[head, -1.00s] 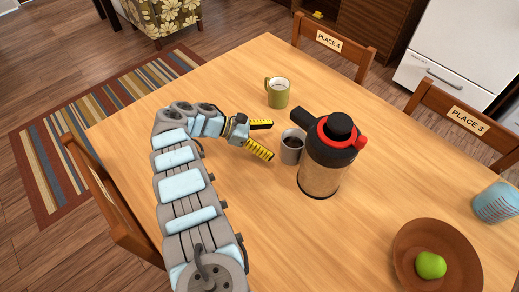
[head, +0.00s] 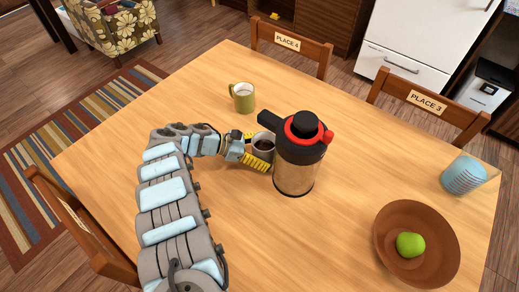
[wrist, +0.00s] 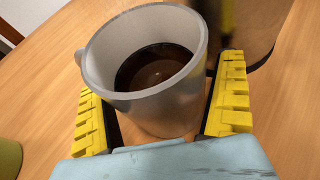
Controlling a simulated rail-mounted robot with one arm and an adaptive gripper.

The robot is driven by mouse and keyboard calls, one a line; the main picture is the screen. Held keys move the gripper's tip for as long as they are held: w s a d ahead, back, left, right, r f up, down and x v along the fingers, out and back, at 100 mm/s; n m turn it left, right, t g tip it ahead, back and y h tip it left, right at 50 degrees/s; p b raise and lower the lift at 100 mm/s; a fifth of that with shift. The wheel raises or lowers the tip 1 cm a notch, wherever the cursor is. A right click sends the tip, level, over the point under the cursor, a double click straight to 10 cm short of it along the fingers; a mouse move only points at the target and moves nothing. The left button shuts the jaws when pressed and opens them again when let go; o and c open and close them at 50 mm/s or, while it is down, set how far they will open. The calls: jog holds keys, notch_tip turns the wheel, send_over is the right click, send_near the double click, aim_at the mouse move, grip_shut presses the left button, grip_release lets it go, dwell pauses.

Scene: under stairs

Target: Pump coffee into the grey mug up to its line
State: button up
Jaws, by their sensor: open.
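The grey mug (head: 263,146) stands upright on the table, close to the left side of the pump flask (head: 297,165). In the wrist view the grey mug (wrist: 150,75) holds dark coffee (wrist: 155,68); I cannot make out its line. The flask has a black top, a red ring and a dark spout (head: 270,119) pointing left. Its lower body (wrist: 262,25) shows behind the mug in the wrist view. My gripper (head: 254,149) is open, with its yellow fingers on either side of the mug; in the wrist view my gripper (wrist: 165,110) has one finger left and one right of it.
A green mug (head: 242,97) stands behind my gripper. A brown bowl (head: 390,240) with a green apple (head: 410,245) is at the front right, and a blue striped cup (head: 463,175) is near the right edge. The front middle of the table (head: 300,240) is clear.

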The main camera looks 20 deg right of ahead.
aim_at(265, 143)
jog(key=c, duration=1.1)
jog(key=o, duration=0.5)
jog(key=c, duration=0.5)
jog(key=shift+r+p, duration=0.35)
jog(key=shift+r, duration=0.05)
jog(key=shift+r+p, duration=1.45)
jog(key=shift+r, duration=0.4)
